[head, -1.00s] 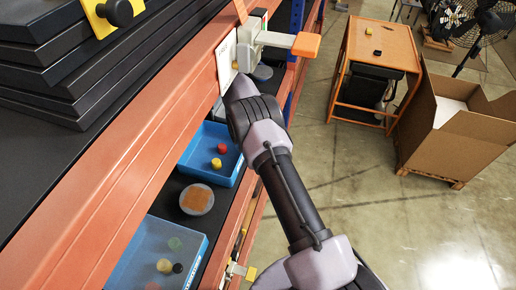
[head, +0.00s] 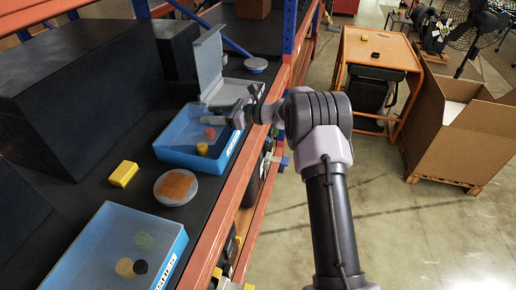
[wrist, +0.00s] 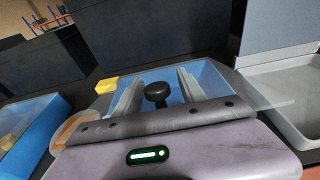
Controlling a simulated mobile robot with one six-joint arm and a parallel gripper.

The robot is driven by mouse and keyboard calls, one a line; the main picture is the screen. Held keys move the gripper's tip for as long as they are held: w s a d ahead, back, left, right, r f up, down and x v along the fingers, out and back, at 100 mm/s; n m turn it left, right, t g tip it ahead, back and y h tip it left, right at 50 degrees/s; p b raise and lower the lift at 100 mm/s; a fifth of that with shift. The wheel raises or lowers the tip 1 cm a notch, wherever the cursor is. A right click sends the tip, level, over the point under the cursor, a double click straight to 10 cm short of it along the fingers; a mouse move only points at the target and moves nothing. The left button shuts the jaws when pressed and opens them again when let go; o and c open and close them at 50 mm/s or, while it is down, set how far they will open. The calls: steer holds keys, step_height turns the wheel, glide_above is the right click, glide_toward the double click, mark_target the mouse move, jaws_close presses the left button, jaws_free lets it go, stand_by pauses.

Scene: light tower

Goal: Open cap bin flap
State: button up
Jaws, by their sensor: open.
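A blue bin (head: 176,154) with red and yellow caps (head: 204,149) inside stands on the dark shelf in the head view. It also shows in the wrist view (wrist: 211,76). A clear flap (wrist: 257,93) appears to lie shut over it. A black knob (wrist: 156,92) stands up from the flap. My gripper (head: 234,115) is at the right side of this bin. In the wrist view my gripper (wrist: 160,77) is open, with its two fingers on either side of the knob. Whether a finger touches the knob cannot be told.
A grey bin (head: 240,95) with its flap (head: 210,58) upright stands just behind. A nearer blue bin (head: 120,240) holds several caps. A yellow block (head: 123,174) and a round disc (head: 176,187) lie between the blue bins. An orange shelf beam (head: 225,190) runs along the front.

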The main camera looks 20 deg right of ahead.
steer(key=shift+t+y, duration=0.7)
steer(key=shift+y, duration=0.2)
steer(key=f+b, duration=0.1)
steer(key=b, duration=0.1)
steer(key=f+b, duration=0.1)
steer(key=f, duration=0.1)
steer(key=s+d+f+b, duration=0.1)
steer(key=b, duration=0.1)
steer(key=shift+f+b, duration=0.15)
steer(key=shift+b, duration=0.15)
steer(key=s+d, duration=0.1)
steer(key=d+p, duration=0.1)
steer(key=s+d+r+p, duration=0.1)
steer(key=d, duration=0.1)
steer(key=shift+s+r, duration=0.1)
steer(key=shift+s, duration=0.2)
steer(key=p+v, duration=0.1)
steer(key=v, duration=0.8)
steer(key=shift+p, duration=0.35)
steer(key=shift+s+a, duration=0.1)
